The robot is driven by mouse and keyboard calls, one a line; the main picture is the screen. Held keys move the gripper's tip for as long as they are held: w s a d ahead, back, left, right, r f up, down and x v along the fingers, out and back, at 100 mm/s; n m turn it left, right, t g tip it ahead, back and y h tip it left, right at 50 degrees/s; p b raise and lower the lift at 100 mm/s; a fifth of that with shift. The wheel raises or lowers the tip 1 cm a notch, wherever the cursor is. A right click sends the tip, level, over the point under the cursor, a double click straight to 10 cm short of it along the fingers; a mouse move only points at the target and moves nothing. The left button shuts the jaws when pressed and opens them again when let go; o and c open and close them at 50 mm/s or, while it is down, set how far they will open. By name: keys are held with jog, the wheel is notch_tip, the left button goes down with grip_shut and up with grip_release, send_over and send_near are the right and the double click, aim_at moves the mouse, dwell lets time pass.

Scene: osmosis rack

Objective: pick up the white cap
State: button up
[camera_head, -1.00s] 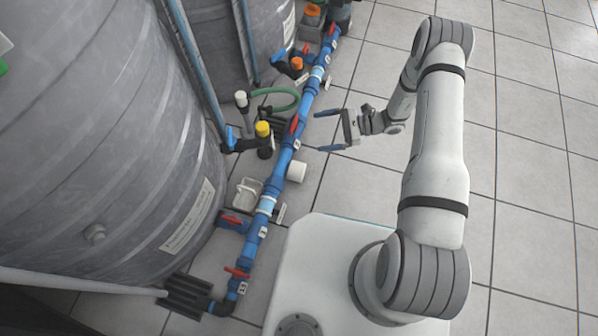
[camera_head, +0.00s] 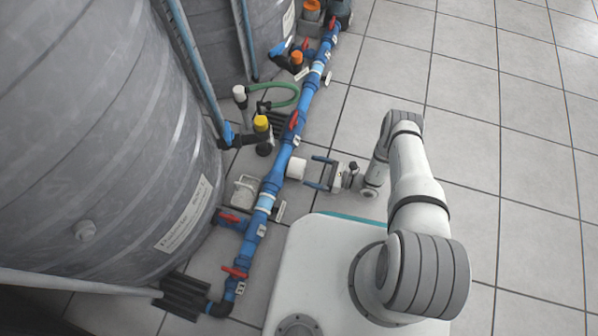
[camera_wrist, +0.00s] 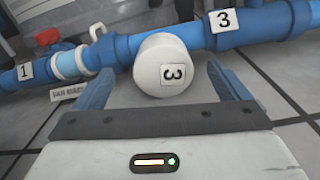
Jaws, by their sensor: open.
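The white cap (camera_head: 296,168) is a short cylinder on the side of the blue pipe, facing my gripper. In the wrist view the white cap (camera_wrist: 160,64) bears a label with a sideways 3 and sits between and beyond my blue fingers. My gripper (camera_head: 318,173) is open, its two fingers pointing left at the cap. It also shows in the wrist view (camera_wrist: 160,82), with the fingers on either side and a gap to the cap. I cannot tell whether the fingertips reach past the cap's front face.
The blue pipe (camera_head: 275,178) with red-handled valves (camera_head: 236,271) runs along the grey tanks (camera_head: 100,130). A yellow-capped fitting (camera_head: 261,124) and a green hose (camera_head: 285,100) are behind it. The tiled floor (camera_head: 480,130) at right is clear.

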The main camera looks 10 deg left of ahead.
aim_at(296, 167)
jog(key=shift+w+a+f, duration=0.1)
jog(key=shift+a+f, duration=0.05)
jog(key=shift+a, duration=0.5)
jog(key=shift+a+f, duration=0.15)
jog(key=shift+a, duration=0.45)
jog(key=a+b, duration=0.1)
jog(key=a, duration=0.2)
jog(key=shift+w+a+f, duration=0.1)
jog(key=shift+a, duration=0.3)
jog(key=shift+a+b, duration=0.35)
jog(key=shift+a, duration=0.3)
jog(key=shift+c, duration=0.3)
jog(key=c, duration=1)
